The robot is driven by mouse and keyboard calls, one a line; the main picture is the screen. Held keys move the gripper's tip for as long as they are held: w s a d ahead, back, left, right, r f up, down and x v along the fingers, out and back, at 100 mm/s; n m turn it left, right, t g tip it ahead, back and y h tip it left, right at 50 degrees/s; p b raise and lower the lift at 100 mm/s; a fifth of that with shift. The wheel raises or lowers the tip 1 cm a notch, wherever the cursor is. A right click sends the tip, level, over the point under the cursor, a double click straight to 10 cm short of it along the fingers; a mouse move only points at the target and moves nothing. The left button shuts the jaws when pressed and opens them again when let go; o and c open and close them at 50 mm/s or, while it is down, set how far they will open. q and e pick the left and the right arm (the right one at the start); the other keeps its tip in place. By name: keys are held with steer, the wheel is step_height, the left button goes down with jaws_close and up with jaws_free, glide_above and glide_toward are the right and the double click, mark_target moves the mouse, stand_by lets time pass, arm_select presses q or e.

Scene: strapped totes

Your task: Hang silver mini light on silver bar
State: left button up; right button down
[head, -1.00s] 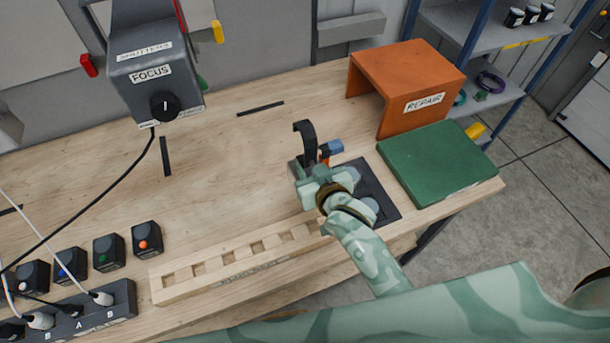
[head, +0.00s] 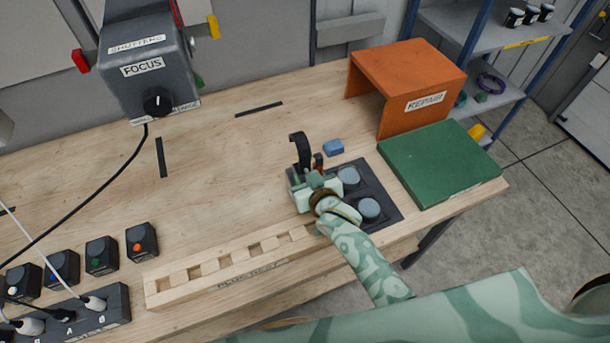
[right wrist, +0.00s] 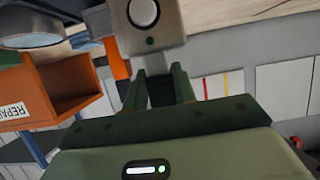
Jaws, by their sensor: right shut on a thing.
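My right gripper (head: 310,180) is shut on a light fixture with a black curved hook (head: 300,148) and holds it over the left side of a dark mat. In the right wrist view the fingers (right wrist: 160,90) close on a dark part of it. Its silver-grey body (right wrist: 168,18) with a round white button or lens shows beyond the fingertips, and an orange part (right wrist: 118,60) is beside it. The hook is upright in the head view. My left gripper is not in view. I cannot make out a silver bar for certain in either view.
Two grey round pieces (head: 369,208) sit on the dark mat (head: 385,190). A blue block (head: 333,147), an orange repair stand (head: 405,75) and a green pad (head: 440,163) are nearby. A slotted wooden rack (head: 230,275) lies left. A grey focus box (head: 150,75) hangs at back left.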

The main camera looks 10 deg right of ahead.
steer(key=shift+w, duration=0.1)
steer(key=c, duration=1.1)
jaws_free()
steer(key=shift+f, duration=0.15)
steer(key=shift+s+r, duration=0.25)
steer(key=shift+s, duration=0.2)
steer(key=p+v, duration=0.2)
steer(key=v, duration=0.9)
steer(key=shift+s+d+r, duration=0.1)
steer(key=shift+d+r, duration=0.05)
